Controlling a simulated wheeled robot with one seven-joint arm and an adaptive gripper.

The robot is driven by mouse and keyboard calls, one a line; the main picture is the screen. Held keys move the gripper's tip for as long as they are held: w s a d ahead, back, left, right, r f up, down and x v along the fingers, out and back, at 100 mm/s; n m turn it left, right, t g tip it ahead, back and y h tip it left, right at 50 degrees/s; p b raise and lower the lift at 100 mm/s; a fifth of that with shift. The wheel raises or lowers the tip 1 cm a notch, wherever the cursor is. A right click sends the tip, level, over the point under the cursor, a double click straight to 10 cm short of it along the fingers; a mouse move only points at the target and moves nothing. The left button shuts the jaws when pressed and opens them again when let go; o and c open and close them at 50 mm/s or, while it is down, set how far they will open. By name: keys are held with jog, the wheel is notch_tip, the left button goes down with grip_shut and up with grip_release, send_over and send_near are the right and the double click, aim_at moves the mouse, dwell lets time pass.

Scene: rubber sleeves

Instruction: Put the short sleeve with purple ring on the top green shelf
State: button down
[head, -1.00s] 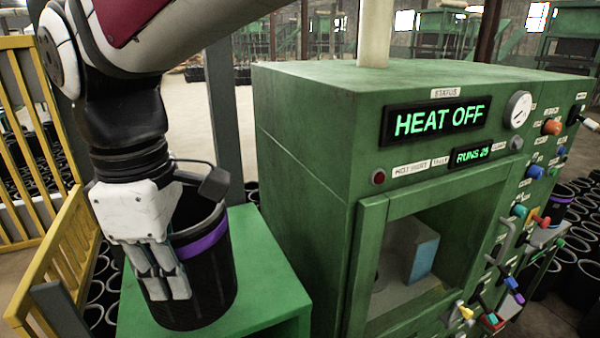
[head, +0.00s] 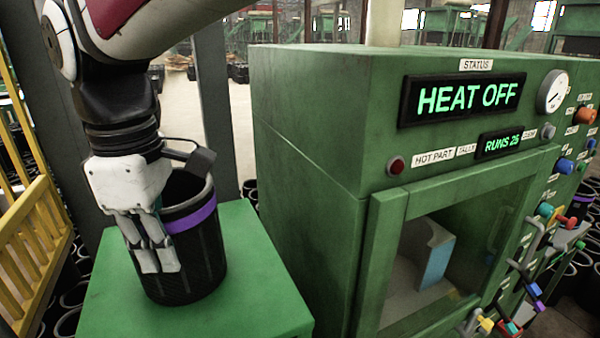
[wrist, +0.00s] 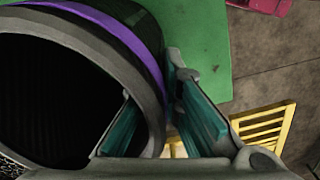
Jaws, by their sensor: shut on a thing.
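The short black sleeve with a purple ring (head: 207,260) is upright over the green shelf top (head: 265,285), left of the machine. I cannot tell whether its base touches the shelf. My gripper (head: 155,262) is shut on the sleeve's wall at the near left side, fingers pointing down. In the wrist view the sleeve's grey rim and purple ring (wrist: 115,25) fill the left. The teal finger pads of my gripper (wrist: 155,98) are there, one inside the sleeve and one outside its wall. The green shelf (wrist: 200,35) shows beyond the ring.
A green machine (head: 310,140) with a "HEAT OFF" display (head: 470,97) and a windowed chamber stands close on the right. Yellow railing (head: 35,240) is at the left. Many black sleeves stand on the floor around. The shelf is bare to the right of and in front of the sleeve.

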jog(key=shift+s+r, duration=0.15)
jog(key=c, duration=1.8)
grip_release()
jog(key=shift+f, duration=0.2)
jog(key=shift+o, duration=0.2)
